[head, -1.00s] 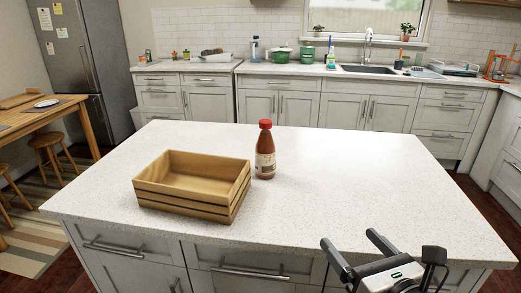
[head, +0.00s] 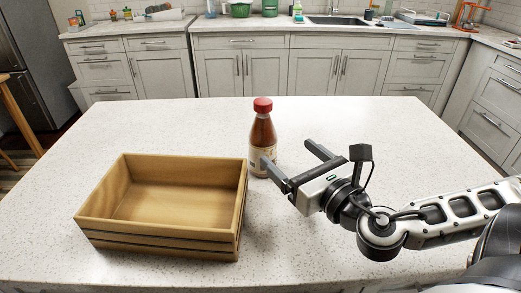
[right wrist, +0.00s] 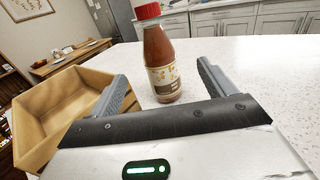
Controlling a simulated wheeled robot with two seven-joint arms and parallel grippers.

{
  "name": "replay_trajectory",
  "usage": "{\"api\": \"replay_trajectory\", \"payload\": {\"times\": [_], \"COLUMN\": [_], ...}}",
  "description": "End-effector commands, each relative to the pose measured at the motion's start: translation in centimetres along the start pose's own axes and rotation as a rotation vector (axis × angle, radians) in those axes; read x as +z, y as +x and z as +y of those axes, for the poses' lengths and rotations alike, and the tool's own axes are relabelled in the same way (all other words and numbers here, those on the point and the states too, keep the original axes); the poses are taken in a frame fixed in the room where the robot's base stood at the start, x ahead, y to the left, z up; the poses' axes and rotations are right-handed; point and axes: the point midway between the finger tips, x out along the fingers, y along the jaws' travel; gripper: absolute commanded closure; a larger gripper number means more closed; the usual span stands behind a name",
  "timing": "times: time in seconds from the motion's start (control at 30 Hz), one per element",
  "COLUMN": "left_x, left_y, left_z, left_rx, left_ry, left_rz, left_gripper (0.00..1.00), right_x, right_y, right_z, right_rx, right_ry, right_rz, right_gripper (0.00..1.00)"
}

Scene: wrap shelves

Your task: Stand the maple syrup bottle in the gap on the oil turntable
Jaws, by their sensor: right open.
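A bottle with a red cap and reddish-brown contents (head: 263,135) stands upright on the white counter, just right of the wooden crate. It has a pale label, which also shows on the bottle in the right wrist view (right wrist: 161,70); I cannot read it to tell if this is the maple syrup. My right gripper (head: 286,152) is open and empty, low over the counter. In the right wrist view the bottle stands ahead, between the lines of the two fingers. In the head view the left finger overlaps the bottle's lower part; contact cannot be told. No turntable shows.
An open, empty wooden crate (head: 241,215) sits on the counter (head: 375,135) left of the bottle, near the left finger's side. The counter's right and far parts are clear. Cabinets and a sink (head: 336,20) stand beyond.

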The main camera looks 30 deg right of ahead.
Motion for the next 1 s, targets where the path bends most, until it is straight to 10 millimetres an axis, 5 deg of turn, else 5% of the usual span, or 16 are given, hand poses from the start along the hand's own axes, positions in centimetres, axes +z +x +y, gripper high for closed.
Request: {"api": "replay_trajectory", "payload": {"times": [0.33,1.0], "left_x": [1.1,0.5], "left_y": [2.1,1.6], "left_z": [0.4,1.0], "left_rx": [0.031,0.048], "left_ry": [-0.045,-0.094], "left_rz": [0.061,0.09], "left_gripper": [1.0,1.0], "right_x": [-0.4,0.5], "right_y": [4.2,8.4], "right_z": [0.1,0.2], "right_rx": [0.003,0.0], "right_ry": [-0.001,0.007], "right_rz": [-0.01,-0.005], "right_gripper": [0.17,0.17]}}
